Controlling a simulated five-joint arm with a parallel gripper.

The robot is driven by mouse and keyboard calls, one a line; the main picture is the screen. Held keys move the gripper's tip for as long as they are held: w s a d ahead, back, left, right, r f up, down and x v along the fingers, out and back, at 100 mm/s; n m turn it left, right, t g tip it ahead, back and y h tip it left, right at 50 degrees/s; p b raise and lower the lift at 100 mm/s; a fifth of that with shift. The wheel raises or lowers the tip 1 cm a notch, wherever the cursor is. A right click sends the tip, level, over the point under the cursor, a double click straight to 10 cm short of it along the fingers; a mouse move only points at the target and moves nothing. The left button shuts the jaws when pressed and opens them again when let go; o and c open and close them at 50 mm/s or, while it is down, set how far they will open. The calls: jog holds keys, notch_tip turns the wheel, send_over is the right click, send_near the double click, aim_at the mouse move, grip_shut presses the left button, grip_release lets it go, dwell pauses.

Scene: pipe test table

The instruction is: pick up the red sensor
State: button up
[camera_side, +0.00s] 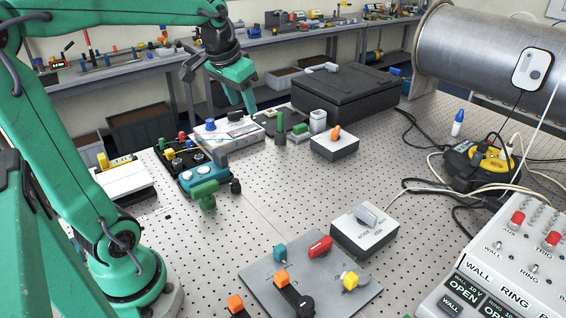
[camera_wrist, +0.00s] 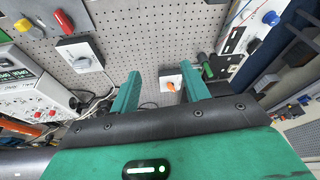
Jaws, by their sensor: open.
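The red sensor (camera_side: 320,246) lies on a grey plate (camera_side: 262,268) at the bottom middle of the side view, between a teal piece (camera_side: 280,253) and a yellow piece (camera_side: 350,281). It also shows at the top left of the wrist view (camera_wrist: 64,23). My gripper (camera_side: 243,102) is open and empty, high and far behind the sensor, over the back left of the table. In the wrist view, its green fingers (camera_wrist: 161,72) stand apart with nothing between them.
A box with a grey knob (camera_side: 365,229) stands just behind the plate. A box with an orange knob (camera_side: 335,144) and a black case (camera_side: 345,92) are near my gripper. A white control panel (camera_side: 510,262) fills the right front. Bare perforated table lies between.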

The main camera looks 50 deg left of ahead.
jog(key=w+a+f+n+g, duration=0.15)
jog(key=w+a, duration=0.35)
jog(key=a, duration=0.7)
jog(key=n+g+h, duration=0.1)
jog(key=n+g, duration=0.1)
jog(key=n, duration=0.1)
send_over(181, 133)
jog(key=f, duration=1.7)
jog(key=shift+w+f, duration=0.15)
jog(key=shift+w, duration=0.05)
jog(key=shift+s+a+f, duration=0.2)
jog(key=shift+a, duration=0.05)
jog(key=shift+d+f, duration=0.2)
jog(key=shift+f, duration=3.7)
grip_shut()
